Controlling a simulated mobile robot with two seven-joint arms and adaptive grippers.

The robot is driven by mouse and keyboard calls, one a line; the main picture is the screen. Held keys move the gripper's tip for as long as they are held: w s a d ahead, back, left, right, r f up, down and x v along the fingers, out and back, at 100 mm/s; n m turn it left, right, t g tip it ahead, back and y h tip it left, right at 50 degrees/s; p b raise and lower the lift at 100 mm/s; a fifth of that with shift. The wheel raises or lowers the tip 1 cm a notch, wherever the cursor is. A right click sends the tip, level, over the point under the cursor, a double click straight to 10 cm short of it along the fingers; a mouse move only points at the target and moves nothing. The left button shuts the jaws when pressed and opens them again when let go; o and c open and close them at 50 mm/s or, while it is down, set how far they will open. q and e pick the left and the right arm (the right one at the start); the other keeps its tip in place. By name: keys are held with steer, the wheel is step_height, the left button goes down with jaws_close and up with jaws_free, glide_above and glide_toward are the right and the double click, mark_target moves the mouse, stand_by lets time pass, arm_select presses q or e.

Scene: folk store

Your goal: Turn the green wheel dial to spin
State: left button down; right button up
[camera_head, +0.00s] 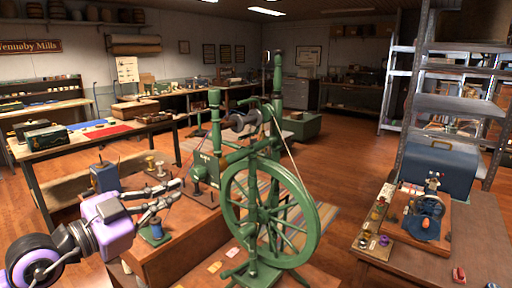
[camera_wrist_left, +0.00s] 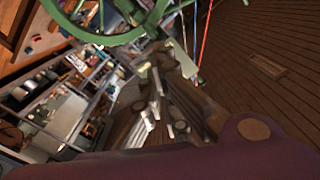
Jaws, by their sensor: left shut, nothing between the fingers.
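The green wheel (camera_head: 264,214) is a large spoked wheel on a green spinning-wheel frame, standing upright right of centre in the head view. Its rim also shows at the top left of the left wrist view (camera_wrist_left: 98,38). My left gripper (camera_head: 179,190), with a purple body and grey fingers, is to the left of the wheel, with a gap between the fingertips and the rim. Its fingers are shut and hold nothing. In the left wrist view the fingers (camera_wrist_left: 165,68) point up toward the wheel, slightly blurred. My right gripper is not in view.
A low wooden table (camera_head: 185,238) with spools and a blue box (camera_head: 104,177) lies behind and under my left gripper. A wooden table (camera_head: 465,235) at right holds a blue case (camera_head: 437,170) and a small device.

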mark_target(198, 174)
arm_select(q)
steer(key=shift+p+x, duration=0.65)
steer(key=shift+x, duration=1.25)
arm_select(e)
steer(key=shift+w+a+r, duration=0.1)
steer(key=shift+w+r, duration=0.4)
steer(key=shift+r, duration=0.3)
arm_select(q)
steer(key=shift+d+r, duration=0.1)
steer(key=shift+r, duration=0.1)
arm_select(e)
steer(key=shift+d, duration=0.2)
arm_select(q)
steer(key=shift+r, duration=0.1)
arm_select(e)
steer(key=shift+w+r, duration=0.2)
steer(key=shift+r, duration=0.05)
arm_select(q)
steer(key=shift+r+p, duration=0.1)
steer(key=shift+p, duration=0.2)
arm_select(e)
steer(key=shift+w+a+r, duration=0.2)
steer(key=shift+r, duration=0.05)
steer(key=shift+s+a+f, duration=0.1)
